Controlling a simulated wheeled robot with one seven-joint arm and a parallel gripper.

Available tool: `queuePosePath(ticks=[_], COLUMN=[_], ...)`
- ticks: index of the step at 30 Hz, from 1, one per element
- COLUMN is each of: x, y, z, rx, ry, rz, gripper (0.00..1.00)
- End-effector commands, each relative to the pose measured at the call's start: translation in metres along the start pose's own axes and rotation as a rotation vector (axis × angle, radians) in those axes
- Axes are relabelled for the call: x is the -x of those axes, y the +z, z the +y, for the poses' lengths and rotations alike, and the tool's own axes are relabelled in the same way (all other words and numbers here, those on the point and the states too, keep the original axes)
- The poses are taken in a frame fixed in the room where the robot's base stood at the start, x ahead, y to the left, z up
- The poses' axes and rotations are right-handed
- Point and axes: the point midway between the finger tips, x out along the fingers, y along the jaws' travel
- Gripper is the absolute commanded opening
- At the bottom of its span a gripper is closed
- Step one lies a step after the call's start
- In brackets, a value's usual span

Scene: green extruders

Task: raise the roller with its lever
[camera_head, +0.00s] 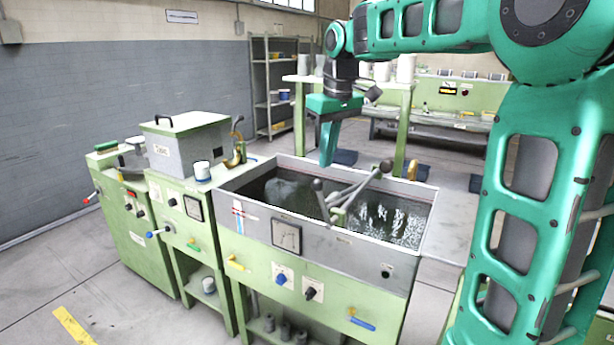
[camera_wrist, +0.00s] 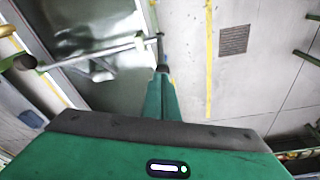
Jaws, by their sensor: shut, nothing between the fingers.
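An open grey-rimmed water tank (camera_head: 248,209) stands on a green cabinet in the middle of the head view. The rods also show in the wrist view (camera_wrist: 100,52). I cannot clearly tell the roller apart in the water. My gripper (camera_head: 326,162) points down above the tank, its fingers shut and empty. In the wrist view the fingertips (camera_wrist: 161,72) appear near a rod's end; contact cannot be told.
A dial, knobs and yellow and blue handles (camera_head: 361,322) are on the cabinet front. A green unit with a grey lidded box (camera_head: 186,148) adjoins at left. A brass tap-like fitting (camera_head: 236,155) stands by the tank's left end. A green workbench (camera_head: 440,105) is behind.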

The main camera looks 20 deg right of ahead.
Motion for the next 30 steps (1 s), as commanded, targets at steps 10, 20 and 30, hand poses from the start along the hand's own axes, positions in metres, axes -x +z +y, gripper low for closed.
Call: queuePosePath(ticks=[10,20,30], x=[0.015,0.016,-0.012], y=[-0.069,-0.071,-0.071], z=[-0.016,-0.017,-0.018], rx=[0.195,0.203,0.202], ry=[-0.023,-0.024,-0.026], rz=[0.044,0.046,0.044], gripper=[0.0,0.0,0.0])
